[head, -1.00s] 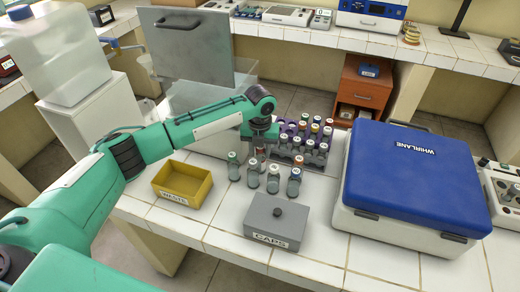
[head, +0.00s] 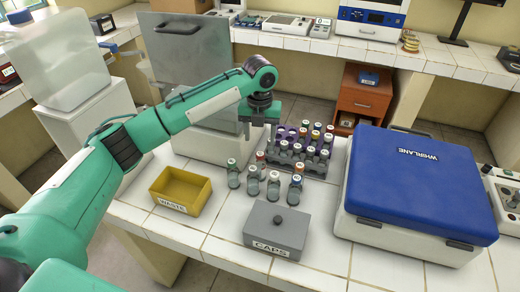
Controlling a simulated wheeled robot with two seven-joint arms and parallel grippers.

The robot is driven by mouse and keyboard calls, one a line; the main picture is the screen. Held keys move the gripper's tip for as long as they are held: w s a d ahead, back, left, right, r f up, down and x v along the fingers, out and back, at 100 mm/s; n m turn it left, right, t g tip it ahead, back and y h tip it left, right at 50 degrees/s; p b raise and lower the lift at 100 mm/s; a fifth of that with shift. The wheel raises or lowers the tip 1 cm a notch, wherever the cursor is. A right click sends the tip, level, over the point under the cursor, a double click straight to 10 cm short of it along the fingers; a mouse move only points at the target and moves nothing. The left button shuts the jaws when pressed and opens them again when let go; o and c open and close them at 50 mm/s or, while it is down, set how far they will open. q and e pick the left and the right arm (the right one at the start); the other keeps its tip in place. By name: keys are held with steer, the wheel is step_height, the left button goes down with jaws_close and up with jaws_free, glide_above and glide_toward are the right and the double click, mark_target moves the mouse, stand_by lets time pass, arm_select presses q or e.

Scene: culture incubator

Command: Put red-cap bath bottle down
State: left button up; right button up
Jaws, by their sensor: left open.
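Several small clear bottles with coloured caps stand upright on the white tiled bench, in front of the rack. A red-cap bottle (head: 261,161) stands among them at the back, close to the rack's left end. My right gripper is not in view.
Bare tiles lie between these.

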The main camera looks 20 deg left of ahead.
arm_select(q)
step_height(320, 180, up, 3)
steer(key=shift+f, duration=0.2)
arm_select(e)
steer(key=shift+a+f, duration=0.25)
